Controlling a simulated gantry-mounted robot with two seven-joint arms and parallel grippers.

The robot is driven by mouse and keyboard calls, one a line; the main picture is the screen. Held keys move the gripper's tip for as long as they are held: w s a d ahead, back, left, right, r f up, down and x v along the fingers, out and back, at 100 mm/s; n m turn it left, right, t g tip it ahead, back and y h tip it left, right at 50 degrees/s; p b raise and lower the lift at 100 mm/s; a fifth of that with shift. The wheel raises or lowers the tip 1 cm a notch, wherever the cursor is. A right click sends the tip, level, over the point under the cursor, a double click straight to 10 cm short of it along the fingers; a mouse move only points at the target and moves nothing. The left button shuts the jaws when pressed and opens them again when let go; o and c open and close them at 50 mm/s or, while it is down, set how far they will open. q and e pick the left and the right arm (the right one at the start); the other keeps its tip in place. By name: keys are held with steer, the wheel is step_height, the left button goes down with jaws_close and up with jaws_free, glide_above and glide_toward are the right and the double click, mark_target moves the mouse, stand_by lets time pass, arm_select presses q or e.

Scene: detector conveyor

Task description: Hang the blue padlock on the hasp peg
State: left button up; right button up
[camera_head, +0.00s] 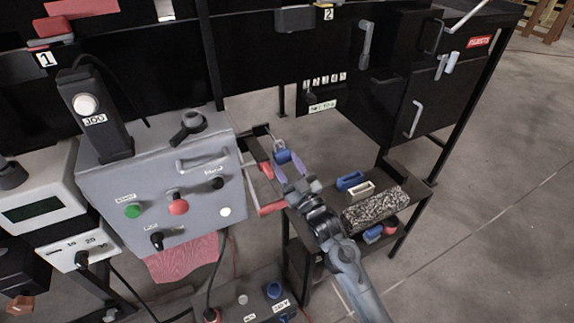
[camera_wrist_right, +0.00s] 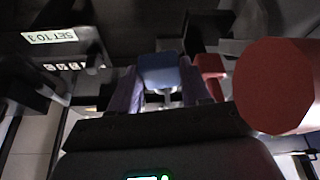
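My right gripper (camera_head: 287,172) is beside the right side of the grey control box, its purple fingers around the blue padlock (camera_head: 283,156). In the right wrist view the blue padlock (camera_wrist_right: 159,70) sits between the two purple fingertips (camera_wrist_right: 160,92), with a bit of grey metal below its body. A dark bracket (camera_head: 258,143) with red pieces (camera_head: 267,171) sticks out from the box just left of the padlock. I cannot make out the hasp peg itself, nor whether the padlock touches the bracket. My left gripper is not in view.
A large red cylinder (camera_wrist_right: 275,86) and a red block (camera_wrist_right: 208,72) are close to the right gripper in the wrist view. The grey control box (camera_head: 160,180) stands to the left. A dark shelf (camera_head: 405,181) with blue and white holders and a speckled block is at right.

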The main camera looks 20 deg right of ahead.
steer(key=o, duration=0.4)
steer(key=shift+o, duration=0.3)
steer(key=shift+d, duration=0.1)
